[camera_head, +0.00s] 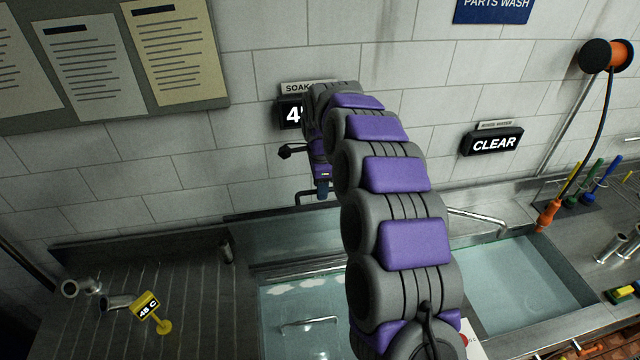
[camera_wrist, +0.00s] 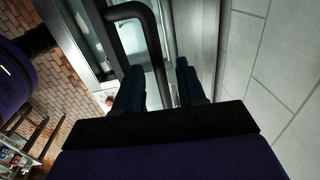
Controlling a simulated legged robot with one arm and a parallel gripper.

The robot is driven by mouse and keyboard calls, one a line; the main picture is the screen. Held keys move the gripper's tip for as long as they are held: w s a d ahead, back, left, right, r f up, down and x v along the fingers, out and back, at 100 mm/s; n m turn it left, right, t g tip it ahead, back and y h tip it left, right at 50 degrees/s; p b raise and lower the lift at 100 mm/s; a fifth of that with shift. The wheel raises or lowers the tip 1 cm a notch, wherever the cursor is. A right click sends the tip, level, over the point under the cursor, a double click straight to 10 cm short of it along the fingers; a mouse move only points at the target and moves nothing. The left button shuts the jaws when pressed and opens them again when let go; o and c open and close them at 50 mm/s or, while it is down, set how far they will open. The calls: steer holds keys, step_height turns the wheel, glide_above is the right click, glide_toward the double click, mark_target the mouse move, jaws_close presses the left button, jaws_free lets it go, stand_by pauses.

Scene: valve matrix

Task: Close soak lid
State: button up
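The soak basin (camera_head: 290,312) holds pale water in the lower middle of the head view. A glossy panel behind it, which looks like the raised soak lid (camera_head: 285,238), stands toward the wall. A bar handle (camera_head: 303,195) shows at its top. My gripper (camera_head: 322,190) is beside this handle, small and partly hidden by its own wrist. In the wrist view the dark bent handle (camera_wrist: 152,38) runs down between the two fingers of my gripper (camera_wrist: 160,68). The fingers are apart, with a gap around the bar. Contact cannot be told.
My arm hides part of the basin. A second basin (camera_head: 520,280) with water lies right, with an orange-handled hose (camera_head: 547,213) beside it. A ribbed drainboard (camera_head: 190,300) with a yellow temperature tag (camera_head: 148,308) lies left. A tiled wall (camera_head: 250,170) stands behind.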

jaws_close()
stand_by(0.6)
